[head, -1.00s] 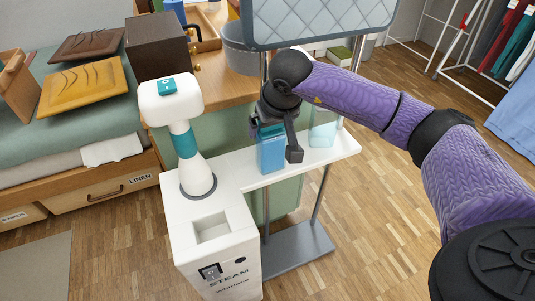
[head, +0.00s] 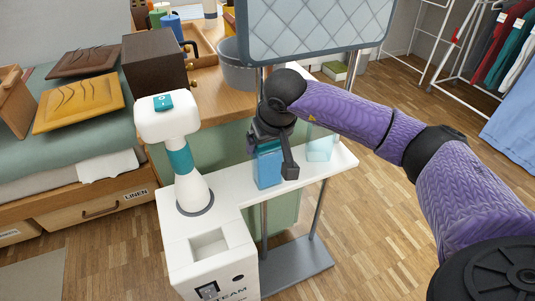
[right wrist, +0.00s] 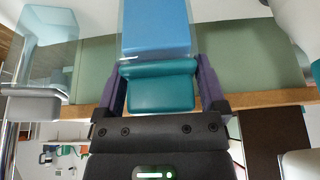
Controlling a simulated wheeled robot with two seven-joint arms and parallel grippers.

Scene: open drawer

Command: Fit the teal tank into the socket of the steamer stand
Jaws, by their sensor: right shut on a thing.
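The teal tank (head: 268,168) is a see-through blue box with a teal top (right wrist: 162,90). My right gripper (right wrist: 162,84) is shut on that top, one finger on each side. In the head view the tank is upright at the white side shelf (head: 300,177); I cannot tell whether its bottom touches. The steamer stand (head: 228,262) is white, with the empty rectangular socket (head: 209,244) in its top, to the left and nearer than the tank. My left gripper is not in view.
A second, paler see-through tank (head: 320,147) stands on the shelf's right end. The white and teal steamer neck (head: 180,160) rises behind the socket. A quilted board (head: 315,30) hangs above my right gripper. Grey poles stand under the shelf.

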